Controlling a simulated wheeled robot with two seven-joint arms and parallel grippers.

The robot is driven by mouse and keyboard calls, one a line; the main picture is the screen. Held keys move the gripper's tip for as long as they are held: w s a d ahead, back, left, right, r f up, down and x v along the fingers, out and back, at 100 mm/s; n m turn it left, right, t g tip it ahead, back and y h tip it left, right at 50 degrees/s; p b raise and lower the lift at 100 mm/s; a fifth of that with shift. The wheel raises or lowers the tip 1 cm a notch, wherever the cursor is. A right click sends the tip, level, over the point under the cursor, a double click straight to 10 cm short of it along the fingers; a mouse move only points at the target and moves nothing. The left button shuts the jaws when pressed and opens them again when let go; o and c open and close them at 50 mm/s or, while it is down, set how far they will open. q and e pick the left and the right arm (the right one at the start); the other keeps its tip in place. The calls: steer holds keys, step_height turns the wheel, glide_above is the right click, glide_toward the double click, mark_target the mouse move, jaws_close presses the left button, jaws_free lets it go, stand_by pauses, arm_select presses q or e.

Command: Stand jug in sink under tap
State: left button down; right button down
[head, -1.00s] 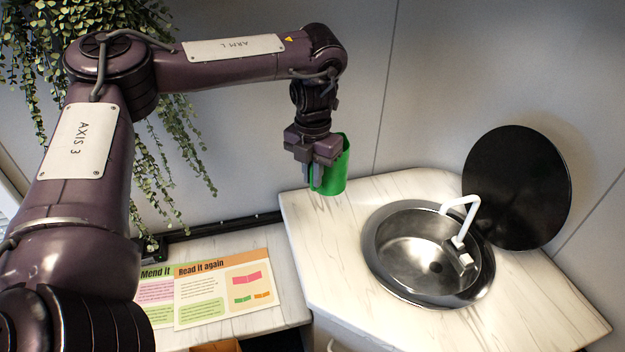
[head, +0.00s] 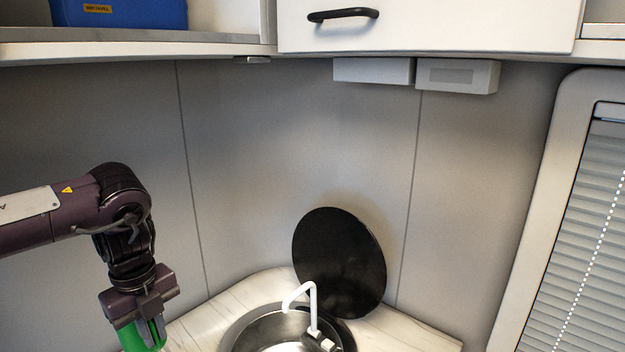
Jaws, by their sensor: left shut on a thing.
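The green jug (head: 134,340) is at the bottom left, cut off by the lower picture edge. My left gripper (head: 148,322) is shut on it from above, and my wrist hides part of it. The round steel sink (head: 243,330) is at the bottom middle, to the right of the jug; its near part is out of view. The white tap (head: 312,303) stands at the sink's right rim, its spout bent to the left over the bowl. My right gripper is not in view.
A round black lid (head: 340,262) leans on the wall behind the tap. A white cupboard (head: 430,25) and a shelf with a blue box (head: 120,14) hang above. A window with a blind (head: 590,230) is at the right. Bare counter (head: 215,312) shows left of the sink.

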arm_select(q)
steer(key=s+d+f+n+b, duration=0.1)
steer(key=s+d+n+b, duration=0.1)
steer(key=n, duration=0.9)
steer(key=s+d+n+b, duration=0.3)
steer(key=d+n, duration=0.3)
steer(key=n, duration=0.5)
steer(key=shift+s+d+f+b, duration=0.3)
steer(key=shift+s+f, duration=0.05)
steer(key=shift+s, duration=0.4)
